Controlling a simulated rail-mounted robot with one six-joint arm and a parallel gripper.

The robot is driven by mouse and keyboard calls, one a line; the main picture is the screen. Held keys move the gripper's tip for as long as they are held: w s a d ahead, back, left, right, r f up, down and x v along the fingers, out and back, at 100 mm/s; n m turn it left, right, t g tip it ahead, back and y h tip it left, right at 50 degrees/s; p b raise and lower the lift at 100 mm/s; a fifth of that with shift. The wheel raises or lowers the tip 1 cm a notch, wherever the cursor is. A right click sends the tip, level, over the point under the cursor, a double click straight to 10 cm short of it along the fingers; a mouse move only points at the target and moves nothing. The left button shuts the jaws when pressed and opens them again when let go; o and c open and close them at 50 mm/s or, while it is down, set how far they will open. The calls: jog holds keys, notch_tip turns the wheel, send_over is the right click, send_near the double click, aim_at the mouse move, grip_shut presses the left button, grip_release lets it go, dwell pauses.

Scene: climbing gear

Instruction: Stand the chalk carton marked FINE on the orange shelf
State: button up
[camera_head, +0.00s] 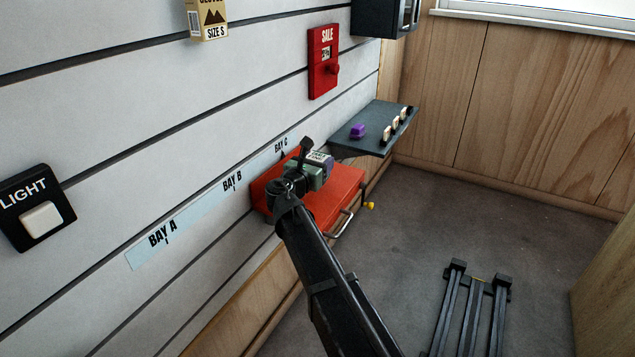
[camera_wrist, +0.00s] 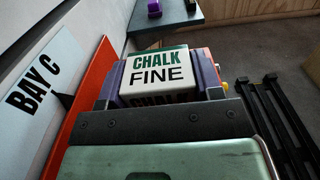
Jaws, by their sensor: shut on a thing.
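The chalk carton marked FINE (camera_wrist: 158,78) is white and green and shows in the wrist view between the purple pads of my gripper (camera_wrist: 161,82). My gripper is shut on it; the label reads upright in that view. In the head view the carton (camera_head: 318,158) is small and partly hidden by my gripper (camera_head: 312,171). The orange shelf (camera_head: 335,204) lies at the wall below BAY C, under my gripper; its edge also shows in the wrist view (camera_wrist: 92,98). I cannot tell whether the carton touches the shelf.
A dark shelf (camera_head: 362,137) beyond holds a purple thing (camera_head: 358,131) and several pale switch-like pieces. A handle (camera_head: 342,224) and a yellow knob (camera_head: 370,206) are at the orange shelf's front. A red SALE box (camera_head: 323,62) hangs above. A black rack (camera_head: 470,310) stands on the floor.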

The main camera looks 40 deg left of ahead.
notch_tip(320, 180, down, 4)
jog(key=shift+r+b, duration=0.2)
jog(key=shift+b, duration=0.75)
jog(key=shift+r, duration=0.3)
jog(key=shift+f, duration=0.1)
jog(key=o, duration=0.5)
jog(key=shift+f, duration=0.1)
jog(key=o, duration=0.5)
